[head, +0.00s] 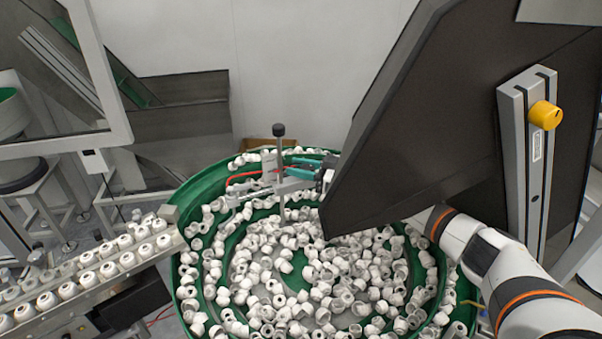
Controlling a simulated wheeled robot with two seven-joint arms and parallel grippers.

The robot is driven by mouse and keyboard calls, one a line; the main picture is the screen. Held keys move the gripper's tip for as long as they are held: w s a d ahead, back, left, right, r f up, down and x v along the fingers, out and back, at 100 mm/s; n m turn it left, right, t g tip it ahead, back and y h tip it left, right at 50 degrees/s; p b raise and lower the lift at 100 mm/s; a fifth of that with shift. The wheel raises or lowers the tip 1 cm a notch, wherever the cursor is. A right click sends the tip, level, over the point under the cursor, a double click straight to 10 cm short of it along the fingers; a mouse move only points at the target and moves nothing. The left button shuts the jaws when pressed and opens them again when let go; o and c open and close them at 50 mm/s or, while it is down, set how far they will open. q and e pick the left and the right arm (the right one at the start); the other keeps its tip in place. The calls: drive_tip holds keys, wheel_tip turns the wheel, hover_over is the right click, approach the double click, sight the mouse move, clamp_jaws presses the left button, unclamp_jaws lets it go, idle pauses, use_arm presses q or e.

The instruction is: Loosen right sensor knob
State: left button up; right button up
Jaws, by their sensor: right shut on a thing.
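The sensor bracket (268,166) stands over the green bowl feeder, with a light block, a red tube and a thin post topped by a black knob (278,130). My right arm comes in from the right, and a large dark panel hides its middle part. My right gripper (298,168) shows just past the panel's left edge, its teal fingers pointing left at the right side of the bracket. It is shut on a small part there, which looks like the right sensor knob; the fingers hide most of it. My left gripper is not in view.
The bowl (190,192) is full of loose white caps. The dark panel (420,120) fills the right side, close to my right arm. A yellow knob (545,115) sits on a grey rail in front of it. A track of white caps (95,268) runs at the left.

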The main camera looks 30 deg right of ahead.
drive_tip(key=shift+s+a+n+g+y+b, duration=0.1)
drive_tip(key=shift+n+g+y+b, duration=0.9)
drive_tip(key=shift+g+b, duration=0.25)
drive_tip(key=o, duration=1)
drive_tip(key=shift+c, duration=0.2)
drive_tip(key=b+v, duration=0.3)
drive_tip(key=v, duration=0.4)
drive_tip(key=shift+d, duration=0.25)
drive_tip(key=shift+s+a, duration=0.15)
